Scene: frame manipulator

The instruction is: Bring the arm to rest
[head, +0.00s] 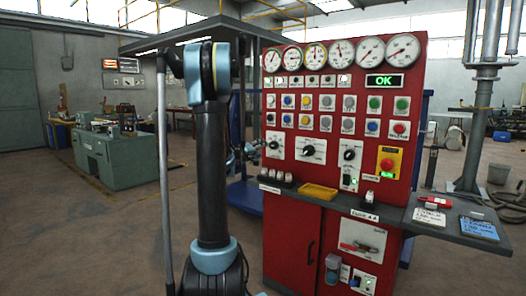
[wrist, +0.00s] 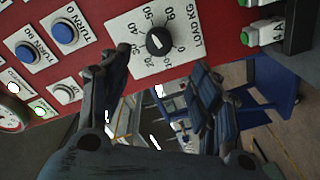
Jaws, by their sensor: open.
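My arm (head: 212,150), black with light blue joints, stands bent in front of the left side of the red control panel (head: 416,100) in the head view. My gripper (wrist: 160,88) is open and empty in the wrist view, its two dark fingers spread apart. A black LOAD KG knob (wrist: 159,41) on a white scale plate lies just beyond the fingers, between them in the picture; I see no contact. In the head view my gripper (head: 248,154) shows small at the panel's left edge, partly hidden behind my arm.
The panel carries several gauges, buttons and knobs, and a display (head: 384,81) reading OK in green. A grey shelf (head: 335,203) juts out below, with a yellow tray (head: 318,192) on it. A green machine (head: 110,155) stands back left. Floor on the left is open.

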